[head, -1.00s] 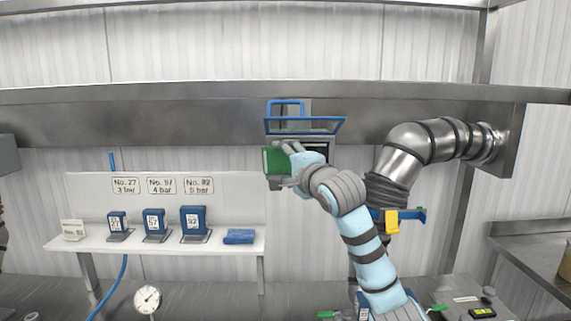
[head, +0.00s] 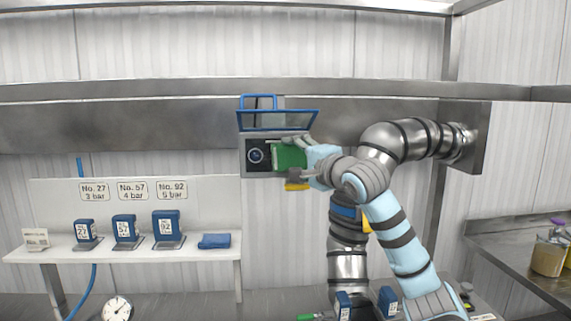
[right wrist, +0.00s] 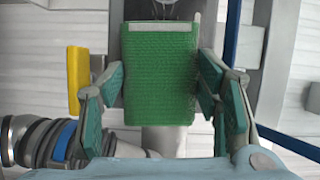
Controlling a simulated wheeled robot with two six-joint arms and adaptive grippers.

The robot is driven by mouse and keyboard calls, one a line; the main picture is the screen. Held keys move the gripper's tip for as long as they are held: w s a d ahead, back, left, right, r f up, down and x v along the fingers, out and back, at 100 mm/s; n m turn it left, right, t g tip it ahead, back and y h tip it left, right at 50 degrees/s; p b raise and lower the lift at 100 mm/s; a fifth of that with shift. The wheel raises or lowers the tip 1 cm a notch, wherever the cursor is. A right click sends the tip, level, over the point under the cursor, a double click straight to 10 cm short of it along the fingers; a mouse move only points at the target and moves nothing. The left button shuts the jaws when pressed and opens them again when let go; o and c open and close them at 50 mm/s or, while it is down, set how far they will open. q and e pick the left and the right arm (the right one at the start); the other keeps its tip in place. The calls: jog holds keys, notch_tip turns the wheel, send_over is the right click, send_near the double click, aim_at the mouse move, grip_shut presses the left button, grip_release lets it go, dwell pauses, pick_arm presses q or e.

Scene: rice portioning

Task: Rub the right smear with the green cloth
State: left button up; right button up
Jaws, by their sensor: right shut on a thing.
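My right gripper (head: 306,156) is shut on the green cloth (head: 289,157), in front of the right part of a grey box with a round dark lens. In the right wrist view the cloth (right wrist: 160,80) is a flat green pad between the two fingers, facing a grey surface. The cloth hides part of the box (head: 247,171). The lens (head: 256,155) is uncovered at the left. I cannot make out the right smear, or whether the cloth touches the box. My left gripper is not in view.
A blue-framed flap (head: 278,121) juts out above the box. A jointed metal arm (head: 395,140) stands close behind my right arm. A yellow piece (head: 297,186) is just below the gripper. A white shelf (head: 110,247) with blue numbered blocks and a folded blue cloth (head: 215,241) is at left.

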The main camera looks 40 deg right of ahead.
aim_at(275, 156)
jog(key=shift+r, duration=0.2)
jog(key=shift+a+r+p, duration=0.1)
jog(key=shift+a+p, duration=0.05)
jog(key=shift+p, duration=0.3)
jog(key=w+a+p, duration=0.2)
jog(key=shift+a+p, duration=0.25)
jog(key=shift+p, duration=0.15)
jog(key=shift+w+a, duration=0.3)
jog(key=shift+a, duration=0.05)
jog(key=shift+w+a+p, duration=0.3)
jog(key=shift+w+a, duration=0.5)
jog(key=shift+a, duration=0.2)
jog(key=shift+w+a+f, duration=0.2)
jog(key=shift+w+a, duration=0.25)
jog(key=shift+a, duration=0.15)
jog(key=s+a, duration=0.2)
jog(key=s, duration=0.1)
jog(key=s+a+b, duration=0.1)
jog(key=shift+s+a, duration=0.25)
jog(key=shift+s, duration=0.1)
